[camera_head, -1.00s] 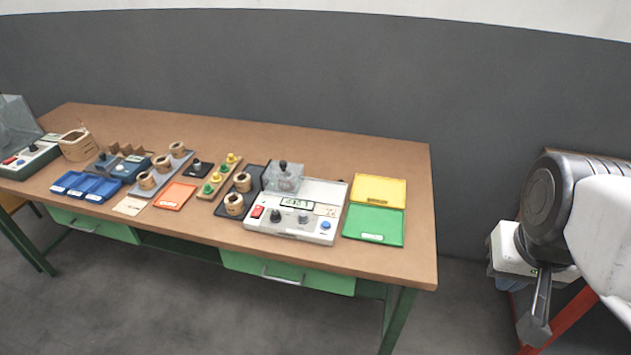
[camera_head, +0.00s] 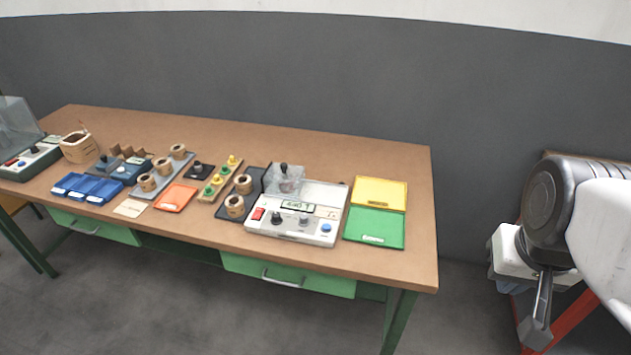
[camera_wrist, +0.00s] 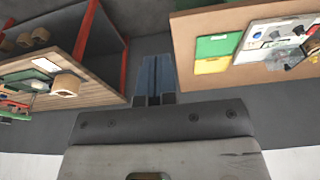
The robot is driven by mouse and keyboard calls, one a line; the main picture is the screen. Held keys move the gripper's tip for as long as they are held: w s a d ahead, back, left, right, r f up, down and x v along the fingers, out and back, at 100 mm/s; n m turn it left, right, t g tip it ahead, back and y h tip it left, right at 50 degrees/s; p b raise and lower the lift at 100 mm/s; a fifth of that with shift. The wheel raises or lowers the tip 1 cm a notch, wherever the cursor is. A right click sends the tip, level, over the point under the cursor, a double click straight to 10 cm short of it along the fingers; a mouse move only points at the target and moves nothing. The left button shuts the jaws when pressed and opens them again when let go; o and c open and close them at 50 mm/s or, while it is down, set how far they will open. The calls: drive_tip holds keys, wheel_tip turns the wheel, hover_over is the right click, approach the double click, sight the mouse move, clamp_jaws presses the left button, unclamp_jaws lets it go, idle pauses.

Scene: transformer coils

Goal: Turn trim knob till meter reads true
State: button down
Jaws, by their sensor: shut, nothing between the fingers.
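A white test box (camera_head: 272,228) stands on the bench right of centre. On its face are a small meter display (camera_head: 297,206), a red switch (camera_head: 258,213), a dark knob (camera_head: 276,217), a grey knob (camera_head: 303,218) and a blue button (camera_head: 326,228). The meter digits are too small to read, and I cannot tell which knob is the trim knob. The box also shows at the right of the wrist view (camera_wrist: 275,37). My gripper (camera_head: 535,335) hangs at the far right, well clear of the bench. Its fingers (camera_wrist: 153,98) are shut and empty.
Yellow (camera_head: 380,191) and green (camera_head: 374,228) trays lie right of the box. A clear cover (camera_head: 284,181) stands at its back left. Coils on a dark tray (camera_head: 259,178) sit close to its left. A red-framed shelf (camera_wrist: 85,35) shows in the wrist view.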

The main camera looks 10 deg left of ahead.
drive_tip(key=c, duration=1.8)
unclamp_jaws()
drive_tip(key=o, duration=0.5)
drive_tip(key=shift+w, duration=0.1)
drive_tip(key=shift+c, duration=0.2)
drive_tip(key=o, duration=0.5)
drive_tip(key=shift+w+a+r, duration=0.1)
drive_tip(key=shift+w+a, duration=0.2)
drive_tip(key=shift+w, duration=0.3)
drive_tip(key=w+a+n, duration=0.3)
drive_tip(key=w+a, duration=0.3)
drive_tip(key=w, duration=0.4)
drive_tip(key=n+g, duration=0.2)
drive_tip(key=n, duration=0.8)
hover_over(303, 216)
drive_tip(key=f, duration=2)
drive_tip(key=shift+s+d, duration=0.1)
drive_tip(key=shift+d, duration=0.15)
drive_tip(key=shift+a+f, duration=0.15)
drive_tip(key=shift+a, duration=0.15)
drive_tip(key=shift+f, duration=0.1)
